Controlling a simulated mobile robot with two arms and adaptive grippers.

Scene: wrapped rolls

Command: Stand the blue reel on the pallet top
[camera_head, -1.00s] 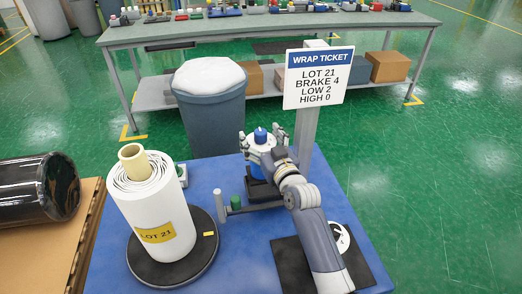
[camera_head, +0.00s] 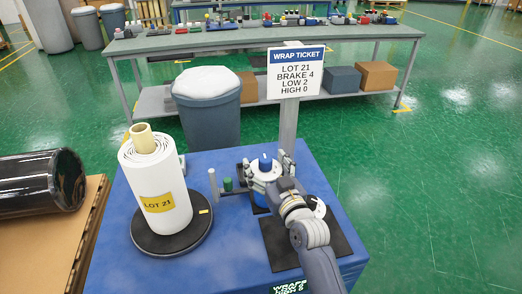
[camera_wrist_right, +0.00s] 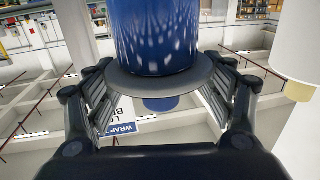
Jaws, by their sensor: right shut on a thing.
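The blue reel (camera_head: 265,162) shows as a blue hub above a pale flange over the blue bench. My right gripper (camera_head: 268,172) is shut on it, with a finger on either side. In the right wrist view the reel's blue body (camera_wrist_right: 155,35) fills the upper middle, with a grey flange (camera_wrist_right: 160,82) between the fingers and a smaller blue hub beyond. Whether its underside touches the bench is hidden. A brown pallet top (camera_head: 55,245) lies at the left, with a black wrapped roll (camera_head: 35,183) lying on its far part. My left gripper is out of view.
A white LOT 21 roll (camera_head: 155,185) stands on a black turntable (camera_head: 175,243) between pallet and reel. A wrap ticket sign (camera_head: 295,72) rises behind. The pallet's near part is bare.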

